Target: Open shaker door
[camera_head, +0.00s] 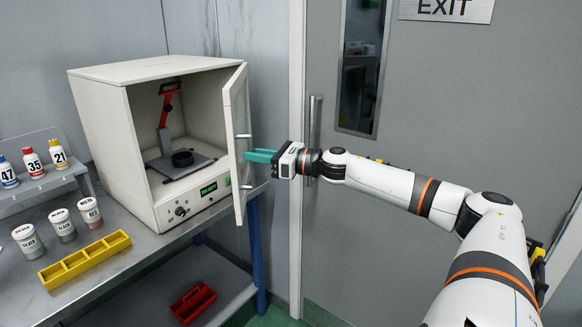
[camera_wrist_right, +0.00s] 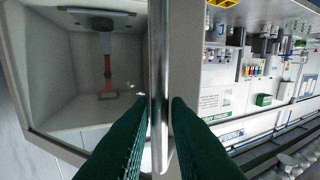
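The white shaker cabinet (camera_head: 110,75) stands on the bench with its door (camera_head: 236,110) swung wide open towards the right. The door's metal handle (camera_head: 246,187) is a vertical bar on the door's outer face. My right gripper (camera_head: 257,155) reaches it from the right. In the right wrist view the handle (camera_wrist_right: 158,60) passes between the two dark green fingers (camera_wrist_right: 159,105), which look closed around it. Inside the cabinet are a red clamp arm (camera_head: 169,88) and a dark round holder (camera_head: 182,158) on a plate. My left gripper is not in view.
Several small bottles (camera_head: 33,162) stand on a rack at left, with lidded jars (camera_head: 62,224) and a yellow tray (camera_head: 85,260) in front. A red tray (camera_head: 193,302) lies on the lower shelf. A grey room door (camera_head: 460,110) stands behind my right arm.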

